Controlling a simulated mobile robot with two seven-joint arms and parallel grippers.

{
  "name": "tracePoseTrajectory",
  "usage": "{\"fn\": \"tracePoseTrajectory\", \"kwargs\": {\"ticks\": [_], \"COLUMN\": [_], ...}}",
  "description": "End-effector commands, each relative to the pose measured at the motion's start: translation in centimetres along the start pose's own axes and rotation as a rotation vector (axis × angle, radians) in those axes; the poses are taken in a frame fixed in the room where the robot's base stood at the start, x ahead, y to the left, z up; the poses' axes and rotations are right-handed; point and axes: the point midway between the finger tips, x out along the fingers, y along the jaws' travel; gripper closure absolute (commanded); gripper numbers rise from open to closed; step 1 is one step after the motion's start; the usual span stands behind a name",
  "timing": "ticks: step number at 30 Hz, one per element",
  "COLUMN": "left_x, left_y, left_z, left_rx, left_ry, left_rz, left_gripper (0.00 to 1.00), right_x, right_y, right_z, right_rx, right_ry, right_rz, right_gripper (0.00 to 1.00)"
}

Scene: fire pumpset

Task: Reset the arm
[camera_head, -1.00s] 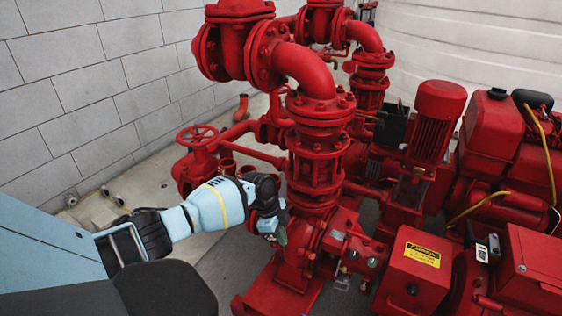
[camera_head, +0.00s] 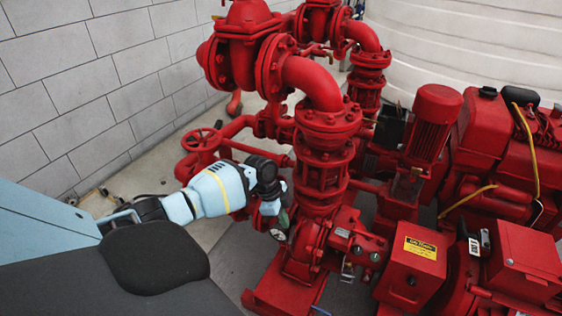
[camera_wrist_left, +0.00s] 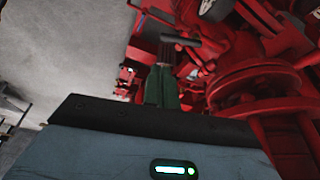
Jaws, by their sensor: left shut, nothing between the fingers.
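My left arm comes in from the left in the head view, light blue and black with a yellow band. My left gripper (camera_head: 281,228) is in front of the red vertical pump pipe (camera_head: 320,175); I cannot tell whether it touches it. In the left wrist view the gripper's green fingers (camera_wrist_left: 162,88) are together, with nothing visible between them. Red pump parts lie just beyond the fingertips. My right gripper is not in view.
The red pumpset fills the middle and right. A red control box (camera_head: 411,264) with a yellow label stands at the lower right. A red motor (camera_head: 433,125) stands behind. A grey block wall (camera_head: 90,80) is at the left, with some bare floor before it.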

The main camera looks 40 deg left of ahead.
Motion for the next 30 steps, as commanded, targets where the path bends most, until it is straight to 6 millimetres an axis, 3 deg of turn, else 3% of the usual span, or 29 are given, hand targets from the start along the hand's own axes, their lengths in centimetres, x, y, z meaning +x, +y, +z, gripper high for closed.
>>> {"fn": "tracePoseTrajectory", "kwargs": {"ticks": [20, 23, 30], "left_x": [0.6, 2.3, 7.8], "left_y": [0.7, 2.5, 10.9], "left_z": [0.0, -0.1, -0.3], "left_rx": [-0.005, -0.022, -0.117], "left_ry": [-0.002, -0.006, 0.015], "left_rz": [0.001, -0.005, -0.06], "left_gripper": [1.0, 1.0, 1.0], "right_x": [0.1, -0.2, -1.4], "right_y": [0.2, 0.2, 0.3], "right_z": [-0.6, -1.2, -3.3], "right_rx": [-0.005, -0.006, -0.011], "right_ry": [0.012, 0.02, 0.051], "right_rz": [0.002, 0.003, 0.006], "right_gripper": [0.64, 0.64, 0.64]}}
